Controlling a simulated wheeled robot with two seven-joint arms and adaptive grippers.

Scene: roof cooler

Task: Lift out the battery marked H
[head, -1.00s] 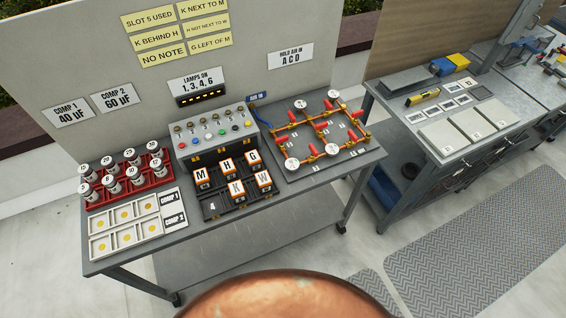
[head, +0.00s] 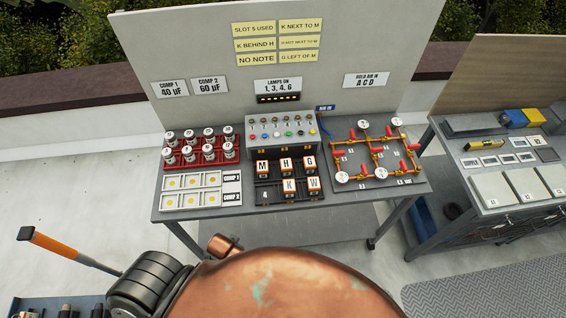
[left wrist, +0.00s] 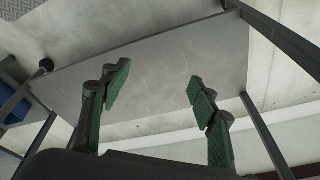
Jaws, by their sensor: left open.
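The battery marked H (head: 285,168) is an orange-topped block with a white label. It sits in the back row of the black battery holder (head: 262,192) on the grey table, between the batteries marked M (head: 262,169) and G (head: 309,167). The batteries marked K (head: 290,189) and W (head: 314,188) sit in the front row, beside an empty slot labelled 4. In the left wrist view my left gripper (left wrist: 158,92) is open and empty, with green pads apart, facing the underside of a table. Neither gripper shows in the head view.
A lamp and button box (head: 282,133) stands right behind the holder. A red rack (head: 203,150) of white cans and a white tray (head: 166,200) are at its left. A pipe board (head: 394,181) is at its right. A copper rounded body fills the front.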

